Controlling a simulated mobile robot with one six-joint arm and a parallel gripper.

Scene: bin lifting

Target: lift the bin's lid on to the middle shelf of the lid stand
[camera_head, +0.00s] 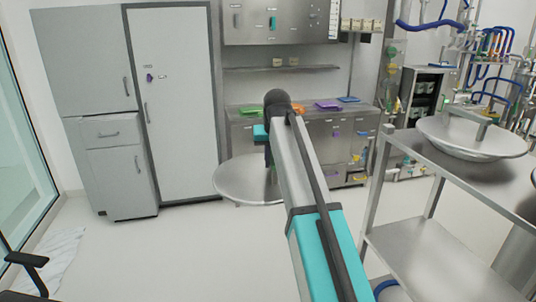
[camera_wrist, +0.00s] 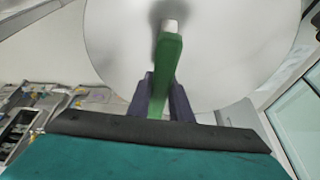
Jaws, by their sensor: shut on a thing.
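The round steel lid (camera_head: 237,180) hangs level in the air beyond the end of my arm, away from the stand. My gripper (camera_wrist: 160,98) is shut on the lid's green handle (camera_wrist: 167,65) in the wrist view, where the lid's grey disc (camera_wrist: 220,50) fills the upper part. In the head view my arm hides the grip and part of the lid. The lid stand (camera_head: 377,185) is on the right. Its upper shelf (camera_head: 410,150) carries another lid; a lower shelf (camera_head: 430,262) is bare where visible. The stand's bottom is out of frame.
The other steel lid (camera_head: 470,145) has a raised handle. A steel cylinder (camera_head: 517,262) shows partly at the right edge. A tall grey cabinet (camera_head: 175,100) and a steel counter (camera_head: 345,150) stand behind.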

